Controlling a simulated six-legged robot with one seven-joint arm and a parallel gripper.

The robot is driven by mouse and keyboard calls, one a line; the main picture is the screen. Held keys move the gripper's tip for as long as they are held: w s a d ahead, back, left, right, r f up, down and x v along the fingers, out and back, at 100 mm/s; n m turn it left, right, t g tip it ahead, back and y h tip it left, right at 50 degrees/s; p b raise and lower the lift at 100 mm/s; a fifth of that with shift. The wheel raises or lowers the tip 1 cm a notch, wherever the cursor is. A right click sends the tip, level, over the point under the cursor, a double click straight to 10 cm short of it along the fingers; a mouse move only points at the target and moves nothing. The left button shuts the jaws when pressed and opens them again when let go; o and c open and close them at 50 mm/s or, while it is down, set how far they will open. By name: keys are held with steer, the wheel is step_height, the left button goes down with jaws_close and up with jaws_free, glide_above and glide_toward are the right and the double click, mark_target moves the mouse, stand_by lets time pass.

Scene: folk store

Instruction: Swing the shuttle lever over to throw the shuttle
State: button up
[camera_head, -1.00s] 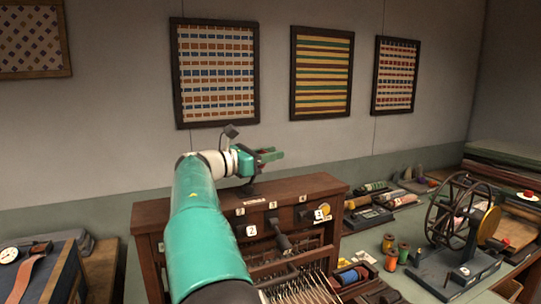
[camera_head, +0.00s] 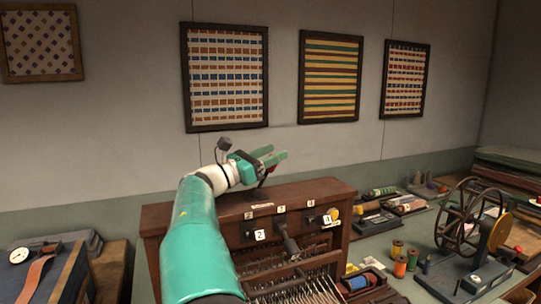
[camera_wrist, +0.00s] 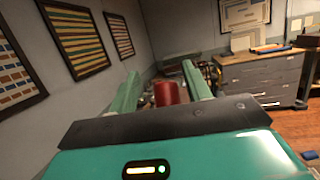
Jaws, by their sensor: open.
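The wooden loom (camera_head: 348,195) with numbered tags stands in front of me, its warp threads below. A dark lever with a thick end (camera_head: 288,243) sticks out from its front; I cannot tell whether it is the shuttle lever. My gripper (camera_head: 280,156) is above the loom's top, fingers open and pointing right. In the wrist view a red cylinder (camera_wrist: 167,93) shows between the green fingers (camera_wrist: 165,80). It may be a knob, but its support is hidden and I cannot tell if it touches them. My arm covers the loom's left part.
A spoked wheel winder (camera_head: 470,215) and thread spools (camera_head: 400,268) stand on the bench at the right. Trays of yarn lie behind them. A case with a dial (camera_head: 18,256) is at the far left. Framed textiles (camera_head: 331,77) hang on the wall behind.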

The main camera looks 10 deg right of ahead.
steer(key=shift+v, duration=3.75)
